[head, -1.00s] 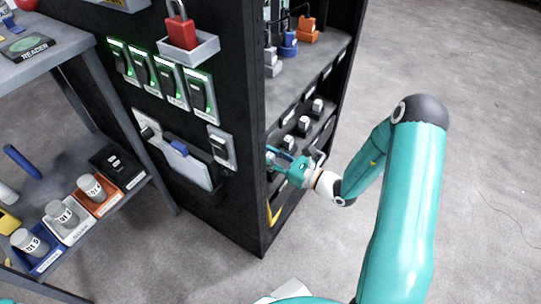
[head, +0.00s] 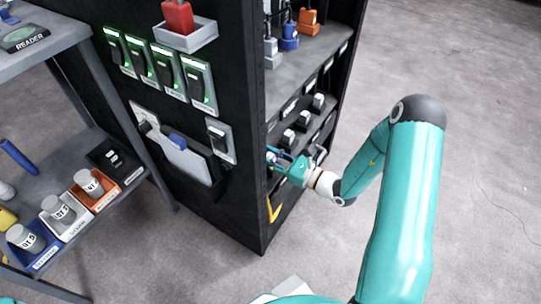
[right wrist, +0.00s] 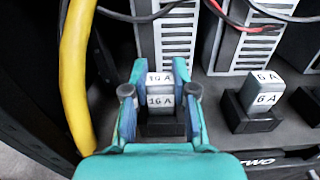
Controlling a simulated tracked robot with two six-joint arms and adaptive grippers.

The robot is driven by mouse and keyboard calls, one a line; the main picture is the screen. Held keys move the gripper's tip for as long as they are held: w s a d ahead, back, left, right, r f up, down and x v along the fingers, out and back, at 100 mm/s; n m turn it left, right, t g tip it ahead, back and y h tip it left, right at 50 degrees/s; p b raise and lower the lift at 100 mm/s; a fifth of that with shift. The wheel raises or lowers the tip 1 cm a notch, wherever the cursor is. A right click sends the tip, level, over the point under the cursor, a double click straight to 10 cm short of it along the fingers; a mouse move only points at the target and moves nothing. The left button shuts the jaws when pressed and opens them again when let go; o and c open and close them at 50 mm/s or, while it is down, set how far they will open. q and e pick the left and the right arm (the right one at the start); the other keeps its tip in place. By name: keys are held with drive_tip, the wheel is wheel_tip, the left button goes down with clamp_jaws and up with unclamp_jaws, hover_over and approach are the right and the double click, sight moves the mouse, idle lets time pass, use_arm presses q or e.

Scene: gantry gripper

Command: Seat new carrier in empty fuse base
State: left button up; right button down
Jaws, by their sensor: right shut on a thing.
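My right gripper (right wrist: 160,95) is shut on a white carrier (right wrist: 160,79) in the right wrist view. The carrier's label reads 16 A on the front, and the top label looks like 10 A or 16 A. A black fuse base (right wrist: 162,127) shows directly below the carrier between the fingers. I cannot tell whether the carrier is fully down in it. In the head view the right gripper (head: 290,163) reaches into the lower shelf of the black cabinet (head: 240,205) from the right; the carrier is too small to make out there. My left gripper is not in view.
A 6 A carrier (right wrist: 265,92) stands in a black base right of the gripper. A yellow cable or tube (right wrist: 78,75) runs close on the left. Grey vented units (right wrist: 165,30) with red and black wires stand behind. A grey side table (head: 75,95) is at the left.

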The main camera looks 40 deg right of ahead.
drive_tip(key=c, duration=0.8)
unclamp_jaws()
drive_tip(key=shift+c, duration=0.2)
drive_tip(key=v, duration=1.2)
